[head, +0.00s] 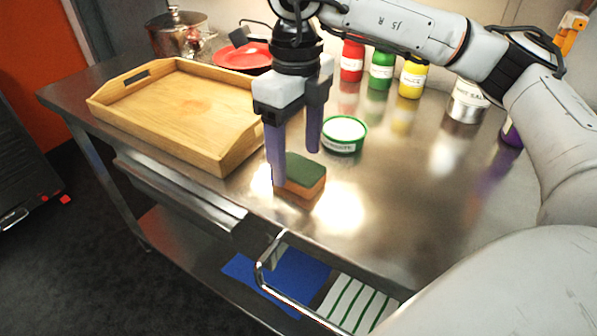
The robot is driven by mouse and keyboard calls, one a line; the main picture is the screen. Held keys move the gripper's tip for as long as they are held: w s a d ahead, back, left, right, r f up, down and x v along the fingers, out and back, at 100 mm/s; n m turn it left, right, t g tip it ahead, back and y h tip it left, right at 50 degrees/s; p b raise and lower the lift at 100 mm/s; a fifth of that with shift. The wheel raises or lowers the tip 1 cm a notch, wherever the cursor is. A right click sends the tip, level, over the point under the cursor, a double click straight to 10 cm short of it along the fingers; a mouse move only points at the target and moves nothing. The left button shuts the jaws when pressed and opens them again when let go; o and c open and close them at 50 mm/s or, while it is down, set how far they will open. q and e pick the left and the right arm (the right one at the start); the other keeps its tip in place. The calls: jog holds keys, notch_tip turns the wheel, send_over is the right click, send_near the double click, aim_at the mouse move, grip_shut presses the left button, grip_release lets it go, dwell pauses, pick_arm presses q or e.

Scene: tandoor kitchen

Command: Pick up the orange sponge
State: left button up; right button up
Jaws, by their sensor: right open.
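The orange sponge (301,189) lies flat on the steel table near its front edge. Its top layer is dark green and its lower part is orange. My right gripper (294,168) points down over the sponge with its purple fingers apart. One finger is at the sponge's left side and the other is above and behind its far side. I cannot tell whether either finger touches it. The gripper holds nothing. My left gripper is not in view.
A wooden tray (240,152) stands left of the sponge. A green-rimmed tub (344,136) sits just behind it. Red (352,62), green (381,72) and yellow (412,80) bottles, a tin (467,103), a red plate (232,60) and a pot (178,36) stand farther back. The table right of the sponge is clear.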

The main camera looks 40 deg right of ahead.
aim_at(296, 166)
notch_tip(296, 166, down, 2)
jog(key=shift+f, duration=0.2)
jog(key=c, duration=1.1)
notch_tip(296, 166, up, 10)
jog(key=o, duration=0.3)
jog(key=shift+c, duration=1.3)
